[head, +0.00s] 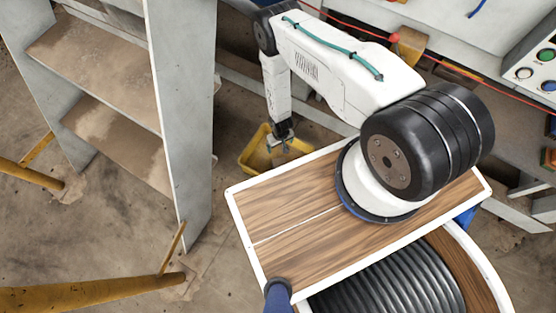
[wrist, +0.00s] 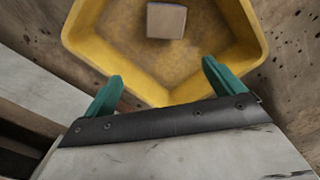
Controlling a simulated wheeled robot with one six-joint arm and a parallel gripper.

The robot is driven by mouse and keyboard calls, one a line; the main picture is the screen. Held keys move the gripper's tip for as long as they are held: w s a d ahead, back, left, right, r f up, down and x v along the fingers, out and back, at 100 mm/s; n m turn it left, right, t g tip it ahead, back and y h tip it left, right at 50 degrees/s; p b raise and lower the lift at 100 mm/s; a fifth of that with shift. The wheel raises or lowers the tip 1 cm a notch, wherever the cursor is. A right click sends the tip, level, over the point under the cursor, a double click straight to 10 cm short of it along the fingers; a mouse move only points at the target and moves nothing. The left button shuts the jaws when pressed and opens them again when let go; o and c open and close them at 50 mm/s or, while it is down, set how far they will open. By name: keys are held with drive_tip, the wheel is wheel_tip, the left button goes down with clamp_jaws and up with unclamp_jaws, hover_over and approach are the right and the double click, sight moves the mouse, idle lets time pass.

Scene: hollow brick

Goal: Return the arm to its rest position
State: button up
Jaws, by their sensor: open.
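My gripper (wrist: 160,88) is open in the wrist view, with its two green fingers apart and nothing between them. In the head view my gripper (head: 281,143) hangs at the end of my arm, pointing down over a yellow bin (head: 254,158). The yellow bin also fills the top of the wrist view (wrist: 88,22). A small pale brown block (wrist: 166,20) lies on the bin's floor, apart from the fingers. I cannot make out the block in the head view.
A grey shelf unit (head: 186,110) with dusty boards stands left of the bin. Yellow rails (head: 90,293) cross the lower left. A grey bench or machine (head: 465,35) with a button panel (head: 540,70) is at the upper right. Bare floor (head: 120,220) shows at left.

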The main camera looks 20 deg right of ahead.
drive_tip(key=shift+r, duration=1.4)
